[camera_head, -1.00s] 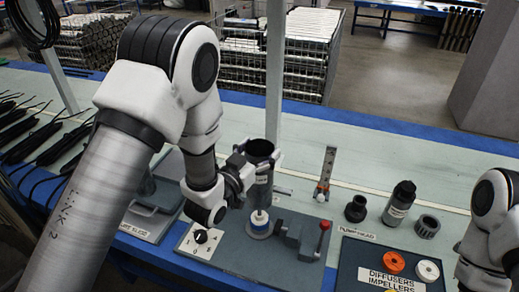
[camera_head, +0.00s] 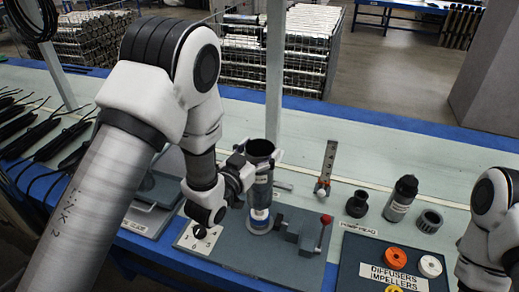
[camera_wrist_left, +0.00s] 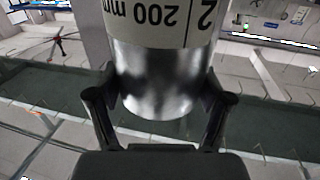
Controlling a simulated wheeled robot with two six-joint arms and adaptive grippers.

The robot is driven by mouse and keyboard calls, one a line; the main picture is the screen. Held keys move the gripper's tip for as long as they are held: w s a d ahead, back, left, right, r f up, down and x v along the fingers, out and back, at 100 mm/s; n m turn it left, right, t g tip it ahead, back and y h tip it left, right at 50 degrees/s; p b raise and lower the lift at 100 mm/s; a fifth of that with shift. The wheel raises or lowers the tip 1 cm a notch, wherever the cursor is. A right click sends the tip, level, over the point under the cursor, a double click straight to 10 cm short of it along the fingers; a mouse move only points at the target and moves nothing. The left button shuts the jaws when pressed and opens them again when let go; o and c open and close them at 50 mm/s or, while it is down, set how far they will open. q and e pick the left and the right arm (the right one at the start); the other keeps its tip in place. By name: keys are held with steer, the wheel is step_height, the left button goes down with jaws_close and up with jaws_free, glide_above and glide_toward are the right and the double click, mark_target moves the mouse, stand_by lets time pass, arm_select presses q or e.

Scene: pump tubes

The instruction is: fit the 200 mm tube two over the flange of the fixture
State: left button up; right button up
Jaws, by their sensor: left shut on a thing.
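My left gripper (camera_head: 245,172) is shut on tube two (camera_head: 261,191), a metal tube with a dark open top, held upright. In the left wrist view the tube (camera_wrist_left: 155,80) stands between the two fingers (camera_wrist_left: 158,115); its label reads "200 mm" and "2" upside down. The fixture (camera_head: 262,251) is a grey plate on the bench. Its flange (camera_head: 259,224), a pale round piece with a blue band, is right below the tube. The tube's lower end hides the flange's central post; I cannot tell how far it sits over it. My right gripper is out of view.
A red-knobbed lever clamp (camera_head: 313,237) stands on the fixture right of the flange, and a dial panel (camera_head: 199,236) left.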

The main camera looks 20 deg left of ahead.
mark_target(252, 189)
arm_select(q)
steer(key=shift+f+b, duration=4.4)
steer(key=shift+f, duration=1.1)
steer(key=o, duration=1.7)
steer(key=shift+o, duration=0.2)
steer(key=v, duration=0.7)
steer(key=shift+s, duration=0.25)
